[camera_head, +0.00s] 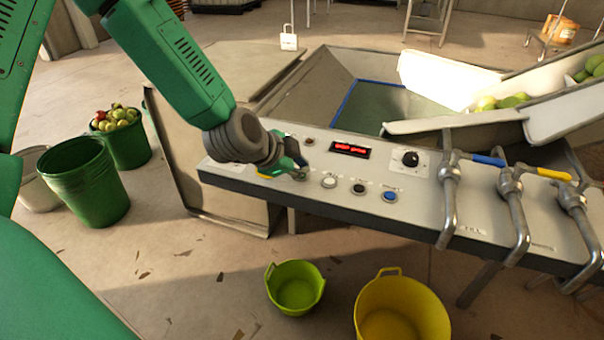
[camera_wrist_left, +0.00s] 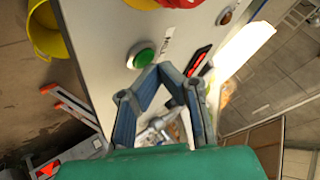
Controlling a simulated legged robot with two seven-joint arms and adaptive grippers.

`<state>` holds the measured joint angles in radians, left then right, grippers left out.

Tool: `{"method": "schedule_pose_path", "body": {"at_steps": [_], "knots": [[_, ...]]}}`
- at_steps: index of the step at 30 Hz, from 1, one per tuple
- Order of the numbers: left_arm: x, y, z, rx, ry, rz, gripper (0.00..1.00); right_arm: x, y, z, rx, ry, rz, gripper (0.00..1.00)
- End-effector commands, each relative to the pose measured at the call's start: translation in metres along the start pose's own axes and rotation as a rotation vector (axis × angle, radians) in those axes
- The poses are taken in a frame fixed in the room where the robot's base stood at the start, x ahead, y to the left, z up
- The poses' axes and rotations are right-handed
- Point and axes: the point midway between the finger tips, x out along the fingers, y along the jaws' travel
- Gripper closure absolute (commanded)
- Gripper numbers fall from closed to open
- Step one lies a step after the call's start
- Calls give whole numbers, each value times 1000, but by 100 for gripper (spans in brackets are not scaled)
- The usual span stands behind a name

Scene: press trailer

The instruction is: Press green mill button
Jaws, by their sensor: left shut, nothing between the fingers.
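The control panel (camera_head: 330,165) is a pale sloping board with a red-lit display (camera_head: 350,149). The green mill button (camera_wrist_left: 142,60) shows in the left wrist view as a round green cap in a metal ring. In the head view I cannot make it out behind my left gripper. My left gripper (camera_head: 301,172) is over the panel's left part, its fingers shut and empty. In the left wrist view the joined fingertips (camera_wrist_left: 161,71) are beside the green button, very close to it; I cannot tell whether they touch. My right gripper is not in view.
A red button on a yellow base (camera_wrist_left: 178,3) is near the green one. White (camera_head: 329,182), black (camera_head: 359,188) and blue (camera_head: 390,196) buttons and a black knob (camera_head: 410,159) lie to the right, then pipe valves (camera_head: 512,185). Buckets (camera_head: 402,310) stand on the floor in front.

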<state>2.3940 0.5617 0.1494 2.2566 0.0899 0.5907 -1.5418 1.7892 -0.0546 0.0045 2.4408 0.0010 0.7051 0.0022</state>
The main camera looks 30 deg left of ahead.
Motion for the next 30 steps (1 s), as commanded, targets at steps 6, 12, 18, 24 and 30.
{"method": "schedule_pose_path", "body": {"at_steps": [6, 12, 18, 24, 30], "knots": [[2, 1, 2, 0, -1, 0, 100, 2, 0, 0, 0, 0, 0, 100], [4, 3, 2, 2, -2, 0, 100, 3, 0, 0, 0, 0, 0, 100], [5, 4, 3, 2, -1, 0, 100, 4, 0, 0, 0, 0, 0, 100], [6, 4, 4, 1, -1, 1, 100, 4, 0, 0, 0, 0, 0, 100], [4, 3, 4, 0, -2, 1, 100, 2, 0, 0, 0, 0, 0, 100]]}}
